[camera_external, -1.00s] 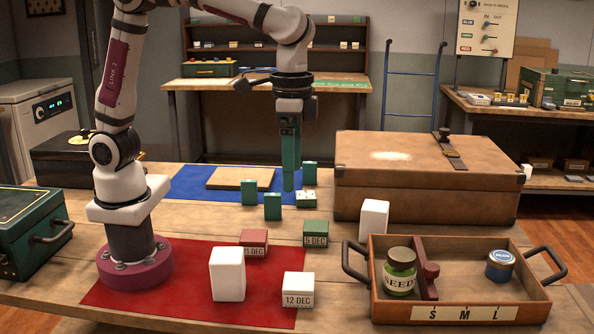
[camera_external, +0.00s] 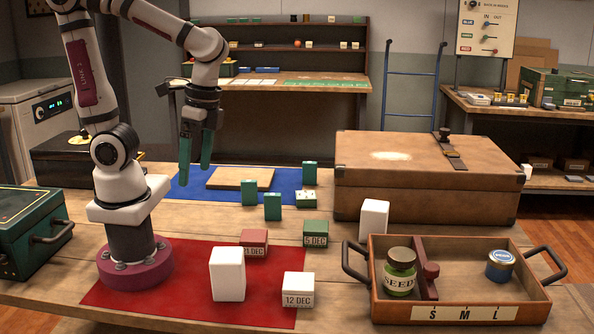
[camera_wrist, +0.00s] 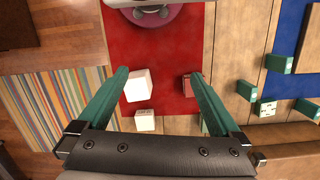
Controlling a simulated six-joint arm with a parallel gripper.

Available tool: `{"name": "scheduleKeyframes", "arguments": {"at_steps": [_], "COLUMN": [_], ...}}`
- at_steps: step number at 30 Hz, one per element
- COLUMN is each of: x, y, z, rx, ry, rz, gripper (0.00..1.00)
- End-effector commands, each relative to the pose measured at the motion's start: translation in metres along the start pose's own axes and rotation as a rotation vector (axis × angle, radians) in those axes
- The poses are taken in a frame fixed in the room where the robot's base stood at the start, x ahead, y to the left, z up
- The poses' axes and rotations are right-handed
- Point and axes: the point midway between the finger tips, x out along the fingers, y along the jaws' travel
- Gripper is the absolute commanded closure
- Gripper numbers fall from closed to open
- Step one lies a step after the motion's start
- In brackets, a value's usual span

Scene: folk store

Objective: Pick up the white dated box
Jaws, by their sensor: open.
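The white dated box (camera_external: 298,290), marked 12 DEC, stands on the front right part of the red mat (camera_external: 130,290). In the wrist view a small white box with a marked side (camera_wrist: 145,122) appears to be it, low between my fingers. My gripper (camera_external: 195,172) is open and empty, high above the table near the left part of the blue mat, well up and left of the dated box. Its two green fingers are spread wide in the wrist view (camera_wrist: 158,76).
A plain white block (camera_external: 227,274) stands left of the dated box. A red dated box (camera_external: 254,243) and a green one (camera_external: 316,233) are behind it. A wooden tray (camera_external: 445,312) with jars is at right. A big brown case (camera_external: 425,185) stands behind.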

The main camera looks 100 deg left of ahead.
Motion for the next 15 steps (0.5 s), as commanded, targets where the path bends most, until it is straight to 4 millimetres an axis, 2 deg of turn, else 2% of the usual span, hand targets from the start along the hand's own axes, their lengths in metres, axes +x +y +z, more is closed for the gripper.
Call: {"name": "scheduleKeyframes", "arguments": {"at_steps": [2, 5, 6, 9, 12, 15], "x": [0.000, 0.011, 0.020, 0.052, 0.087, 0.113], "y": [-0.002, -0.014, -0.024, -0.055, -0.085, -0.105], "z": [-0.036, -0.091, -0.114, -0.163, -0.195, -0.210], "rx": [-0.248, -0.587, -0.722, -1.023, -1.243, -1.369], "ry": [-0.096, -0.230, -0.288, -0.436, -0.560, -0.642], "rz": [0.168, 0.401, 0.498, 0.732, 0.925, 1.052], "gripper": [0.00, 0.00, 0.00, 0.00, 0.00, 0.00]}}
